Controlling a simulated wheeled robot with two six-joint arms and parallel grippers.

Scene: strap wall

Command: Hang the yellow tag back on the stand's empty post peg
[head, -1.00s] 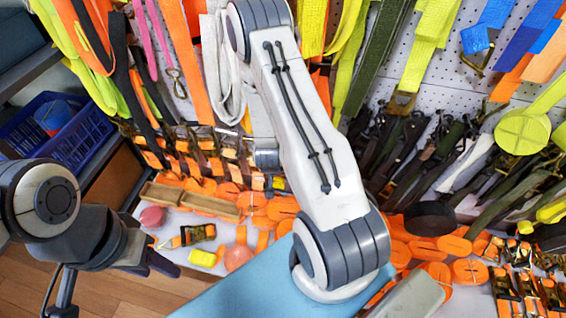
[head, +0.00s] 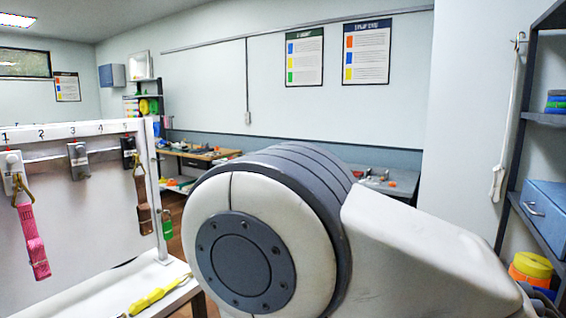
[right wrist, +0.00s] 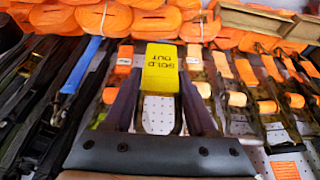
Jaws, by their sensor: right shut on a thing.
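A yellow tag (right wrist: 160,68) printed "SOLD OUT" is held between the fingers of my right gripper (right wrist: 158,85) in the right wrist view, with its lettering upside down. A white stand (head: 95,228) with numbered places along its top is at the left of the head view. A green tag (head: 167,226) hangs beside the stand's right post (head: 152,180). I cannot make out an empty peg on that post. My right gripper is outside the head view, and my left gripper shows in neither view now.
A pink strap (head: 34,242) and a brown strap (head: 142,200) hang on the stand. A yellow strap (head: 160,293) lies on its base. My arm fills the middle foreground. Shelves (head: 545,200) stand at right. Orange straps (right wrist: 240,36) crowd the wrist view.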

